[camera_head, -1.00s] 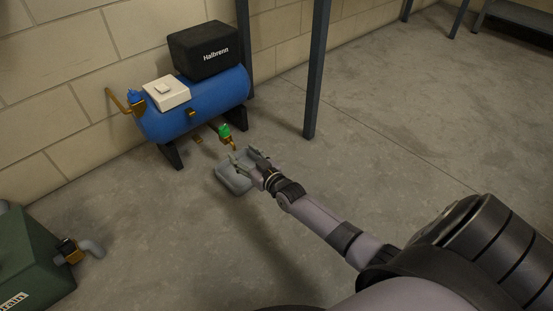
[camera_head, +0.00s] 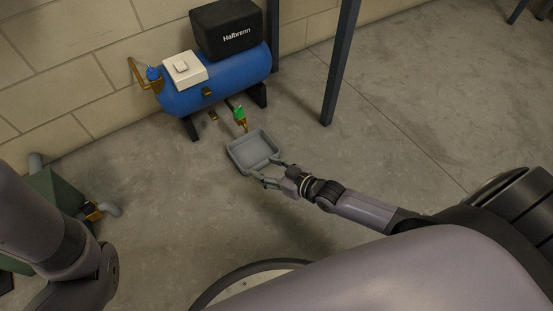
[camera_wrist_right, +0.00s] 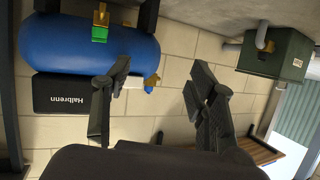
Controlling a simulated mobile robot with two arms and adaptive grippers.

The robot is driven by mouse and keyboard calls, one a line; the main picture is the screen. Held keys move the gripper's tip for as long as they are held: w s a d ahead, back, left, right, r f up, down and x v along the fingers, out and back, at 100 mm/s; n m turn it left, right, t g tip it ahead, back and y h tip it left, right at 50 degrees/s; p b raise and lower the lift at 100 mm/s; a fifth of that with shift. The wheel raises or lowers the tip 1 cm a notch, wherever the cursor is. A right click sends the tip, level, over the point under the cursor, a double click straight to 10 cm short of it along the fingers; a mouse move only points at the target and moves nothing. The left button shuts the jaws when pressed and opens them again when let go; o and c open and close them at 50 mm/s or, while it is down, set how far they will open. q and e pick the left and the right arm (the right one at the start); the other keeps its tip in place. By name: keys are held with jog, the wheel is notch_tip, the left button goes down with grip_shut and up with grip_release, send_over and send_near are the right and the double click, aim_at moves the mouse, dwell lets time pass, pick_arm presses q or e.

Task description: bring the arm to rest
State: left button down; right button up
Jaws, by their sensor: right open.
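My right gripper (camera_head: 277,174) is open and empty in the head view. It is low over the floor, at the near right side of a grey tray (camera_head: 240,157); I cannot tell whether the fingers touch it. In the right wrist view the two fingers (camera_wrist_right: 160,100) stand wide apart with nothing between them. My left arm shows at the left edge of the head view, but its gripper is out of view.
A blue compressor tank (camera_head: 222,88) with a black Halbrenn box (camera_head: 226,30) stands by the block wall. A green-handled valve (camera_head: 240,115) hangs below it. A dark post (camera_head: 341,65) stands right. A green drain box (camera_head: 60,190) is left.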

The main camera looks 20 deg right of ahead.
jog(key=shift+s, duration=0.3)
dwell(0.4)
